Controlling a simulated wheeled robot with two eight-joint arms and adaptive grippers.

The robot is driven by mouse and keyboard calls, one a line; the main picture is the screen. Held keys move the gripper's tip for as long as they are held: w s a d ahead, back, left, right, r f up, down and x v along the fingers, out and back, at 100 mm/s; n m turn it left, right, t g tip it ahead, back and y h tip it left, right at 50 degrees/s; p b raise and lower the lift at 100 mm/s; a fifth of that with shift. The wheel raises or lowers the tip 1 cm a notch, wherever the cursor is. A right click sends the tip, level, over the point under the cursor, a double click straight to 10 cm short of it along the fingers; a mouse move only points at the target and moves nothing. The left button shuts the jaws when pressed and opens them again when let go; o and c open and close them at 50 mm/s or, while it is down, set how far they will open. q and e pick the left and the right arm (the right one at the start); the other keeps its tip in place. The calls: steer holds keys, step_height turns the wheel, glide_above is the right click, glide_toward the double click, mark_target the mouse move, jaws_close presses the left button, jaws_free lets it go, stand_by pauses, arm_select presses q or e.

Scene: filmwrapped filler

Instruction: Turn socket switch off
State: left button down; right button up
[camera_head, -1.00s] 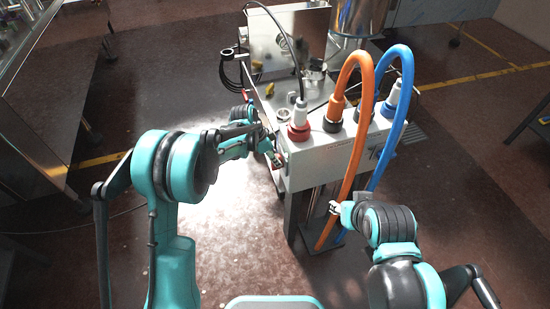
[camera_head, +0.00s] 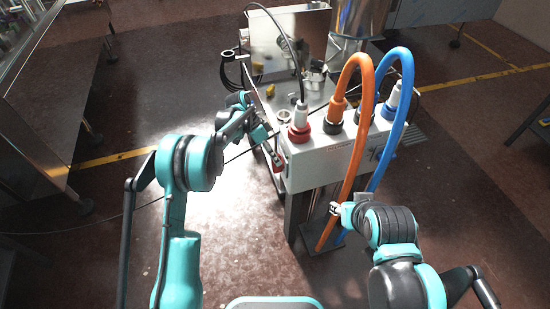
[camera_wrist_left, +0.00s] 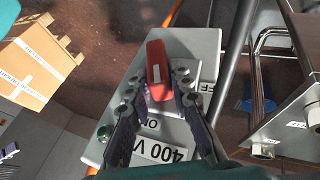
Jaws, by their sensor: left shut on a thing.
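The red switch handle (camera_wrist_left: 157,68) stands on a grey socket box (camera_wrist_left: 203,48) in the left wrist view. The box has a "400 V" label, an "ON" label below the handle and a partly hidden "OFF" label to its right. My left gripper (camera_wrist_left: 163,88) is shut on the handle, one finger on each side. In the head view my left gripper (camera_head: 268,143) is at the left side of the white machine (camera_head: 325,165), its tips small and partly hidden. My right gripper (camera_head: 336,209) is beside the orange hose; its opening is too small to tell.
An orange hose (camera_head: 352,150) and a blue hose (camera_head: 407,110) arch from plugs on the machine's top. A red plug (camera_head: 299,130) with a black cable stands beside them. A cardboard box (camera_wrist_left: 35,68) is on the floor.

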arm_select(q)
steer(key=shift+w+a+f+g+h, duration=0.1)
steer(key=shift+w+g+h, duration=0.05)
steer(key=shift+g, duration=0.35)
steer(key=shift+w+f+g+h, duration=0.1)
steer(key=shift+g+h, duration=0.05)
steer(key=shift+g, duration=0.35)
steer(key=c, duration=1.4)
jaws_free()
steer(key=shift+o, duration=0.2)
steer(key=v, duration=1.2)
steer(key=shift+f, duration=0.1)
